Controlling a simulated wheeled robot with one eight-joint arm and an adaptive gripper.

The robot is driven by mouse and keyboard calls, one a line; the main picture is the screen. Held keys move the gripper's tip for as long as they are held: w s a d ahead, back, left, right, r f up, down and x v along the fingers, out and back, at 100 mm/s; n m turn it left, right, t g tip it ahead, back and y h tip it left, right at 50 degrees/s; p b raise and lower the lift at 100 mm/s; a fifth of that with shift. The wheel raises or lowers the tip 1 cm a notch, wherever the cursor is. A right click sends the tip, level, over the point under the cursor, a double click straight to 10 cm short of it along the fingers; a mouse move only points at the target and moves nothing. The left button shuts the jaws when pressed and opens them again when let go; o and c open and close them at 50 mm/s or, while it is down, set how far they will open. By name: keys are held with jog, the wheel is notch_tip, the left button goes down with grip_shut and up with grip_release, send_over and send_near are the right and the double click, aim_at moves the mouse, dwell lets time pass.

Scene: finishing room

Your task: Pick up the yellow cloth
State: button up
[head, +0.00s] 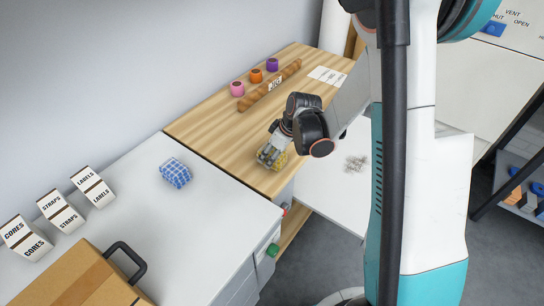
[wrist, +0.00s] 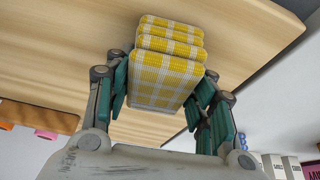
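The yellow cloth (wrist: 165,75) is a folded, yellow-and-white checked stack. In the wrist view it sits between the two teal-padded fingers of my gripper (wrist: 160,95), with a pad against each side. In the head view my gripper (head: 272,154) points down at the near part of the wooden bench top, and a bit of the yellow cloth (head: 279,162) shows there, partly hidden by the fingers. My gripper looks shut on the cloth. I cannot tell whether the cloth touches the bench.
A blue checked cloth (head: 175,173) lies on the white counter (head: 150,215), near a cardboard box (head: 75,280).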

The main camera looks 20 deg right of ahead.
jog(key=shift+c, duration=1.2)
notch_tip(320, 180, up, 20)
jog(key=p, duration=0.7)
